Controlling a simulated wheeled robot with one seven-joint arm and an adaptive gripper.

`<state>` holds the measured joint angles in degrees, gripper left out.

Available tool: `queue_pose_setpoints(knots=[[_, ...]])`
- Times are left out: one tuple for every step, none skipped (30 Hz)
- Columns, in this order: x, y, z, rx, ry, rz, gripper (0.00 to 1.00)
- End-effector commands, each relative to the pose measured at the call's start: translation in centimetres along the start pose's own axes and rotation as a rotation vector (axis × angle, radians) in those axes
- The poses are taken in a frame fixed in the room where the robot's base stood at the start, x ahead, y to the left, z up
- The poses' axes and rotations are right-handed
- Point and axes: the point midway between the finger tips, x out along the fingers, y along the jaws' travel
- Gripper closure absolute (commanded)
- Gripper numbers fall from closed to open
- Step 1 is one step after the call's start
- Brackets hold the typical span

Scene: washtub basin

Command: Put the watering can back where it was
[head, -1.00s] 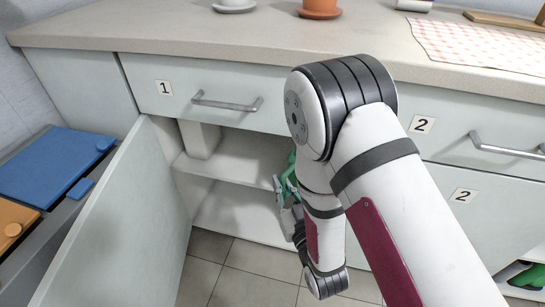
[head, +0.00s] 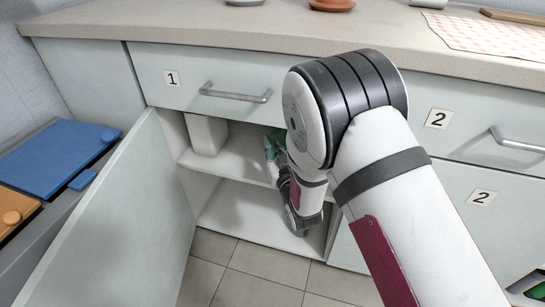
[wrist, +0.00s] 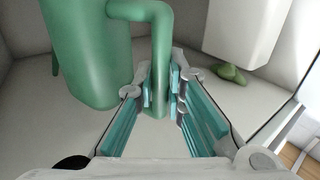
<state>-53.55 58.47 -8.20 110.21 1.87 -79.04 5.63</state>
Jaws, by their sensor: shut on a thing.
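The green watering can (wrist: 88,55) is upright in the wrist view, with its bent handle (wrist: 158,30) between my fingers. My gripper (wrist: 163,88) is shut on that handle. In the head view my gripper (head: 271,152) is inside the open cabinet under drawer 1, at the level of the middle shelf (head: 235,160). Only a sliver of the green can (head: 279,137) shows there; my arm hides the rest. I cannot tell whether its base touches the shelf.
A white box-like block (head: 206,134) is at the shelf's left; it also shows in the wrist view (wrist: 248,30), with a small green object (wrist: 232,74) beside it. The cabinet door (head: 125,220) stands open at left. The lower compartment (head: 250,210) looks mostly clear.

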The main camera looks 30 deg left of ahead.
Motion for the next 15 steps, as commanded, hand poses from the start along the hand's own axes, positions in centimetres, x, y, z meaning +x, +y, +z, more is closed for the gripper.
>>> queue_pose_setpoints(knots=[[-0.1, -0.1, 1.3, -0.002, -0.003, 0.0, 1.0], [-0.2, -0.1, 1.8, -0.002, -0.003, -0.001, 1.0], [-0.2, -0.1, 2.4, -0.002, -0.003, -0.001, 1.0], [-0.2, -0.1, 2.7, -0.002, -0.002, -0.001, 1.0], [-0.2, -0.1, 2.9, -0.002, -0.002, -0.001, 1.0], [-0.2, -0.1, 3.2, -0.002, -0.001, -0.001, 1.0], [-0.2, -0.1, 3.2, -0.002, -0.001, 0.0, 1.0], [-0.2, -0.1, 3.3, -0.002, -0.001, 0.0, 1.0], [-0.2, -0.1, 3.2, -0.001, -0.001, 0.0, 1.0], [-0.2, -0.1, 3.2, -0.001, -0.001, 0.0, 1.0], [-0.2, -0.1, 3.1, -0.001, -0.001, 0.0, 1.0], [-0.2, -0.1, 3.1, -0.001, -0.001, 0.0, 1.0], [-0.2, -0.1, 3.1, -0.001, -0.001, 0.0, 1.0], [-0.2, -0.1, 3.1, -0.001, -0.001, 0.0, 1.0], [-0.2, -0.1, 3.1, -0.001, -0.001, 0.0, 1.0]])
